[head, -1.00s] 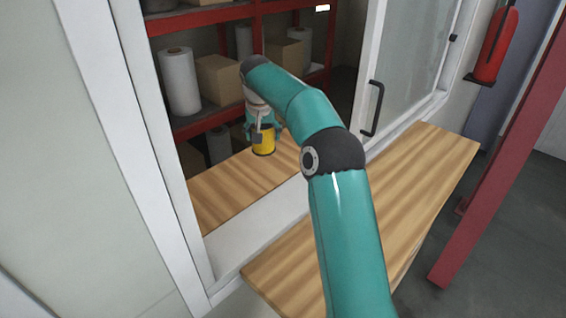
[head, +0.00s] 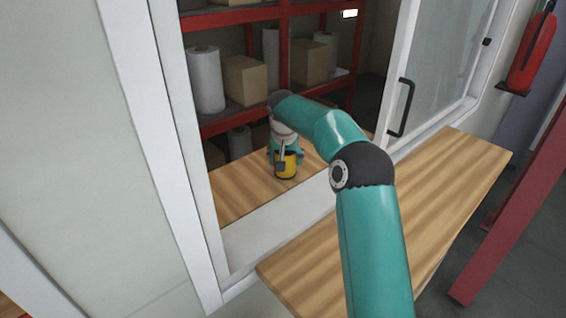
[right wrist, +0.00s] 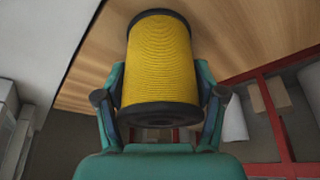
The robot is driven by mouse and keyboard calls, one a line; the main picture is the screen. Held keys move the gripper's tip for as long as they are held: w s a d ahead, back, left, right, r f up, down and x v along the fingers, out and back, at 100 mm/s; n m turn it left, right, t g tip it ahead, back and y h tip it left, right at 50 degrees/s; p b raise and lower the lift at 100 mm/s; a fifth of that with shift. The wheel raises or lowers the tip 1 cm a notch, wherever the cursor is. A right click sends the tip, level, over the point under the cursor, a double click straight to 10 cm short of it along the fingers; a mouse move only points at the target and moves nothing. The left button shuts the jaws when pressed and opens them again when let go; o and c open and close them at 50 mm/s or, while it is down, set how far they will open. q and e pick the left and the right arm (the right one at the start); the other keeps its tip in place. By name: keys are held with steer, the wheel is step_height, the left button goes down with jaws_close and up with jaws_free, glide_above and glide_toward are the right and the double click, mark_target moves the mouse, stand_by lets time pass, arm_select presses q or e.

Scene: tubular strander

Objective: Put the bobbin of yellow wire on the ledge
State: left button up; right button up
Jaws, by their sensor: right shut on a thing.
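The bobbin of yellow wire (head: 287,164), with dark end flanges, is held in my right gripper (head: 286,158) inside the window opening. In the right wrist view the bobbin (right wrist: 161,62) fills the space between the two fingers, which are shut on its sides. In the head view it is upright over the wooden surface (head: 240,190) behind the sill; I cannot tell whether it touches it. A second wooden ledge (head: 440,205) runs along the near side of the window, empty where visible and partly hidden by my right arm. My left gripper is not in view.
A white window frame (head: 175,150) stands left of the arm, and a glazed panel with a black handle (head: 402,108) stands right. Red shelves (head: 235,119) with white rolls and boxes are behind. A red post (head: 515,205) stands at the right.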

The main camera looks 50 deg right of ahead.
steer(key=o, duration=1.8)
steer(key=shift+c, duration=0.2)
steer(key=shift+r, duration=0.1)
steer(key=v, duration=1.2)
steer(key=shift+b, duration=0.45)
steer(key=shift+w, duration=0.1)
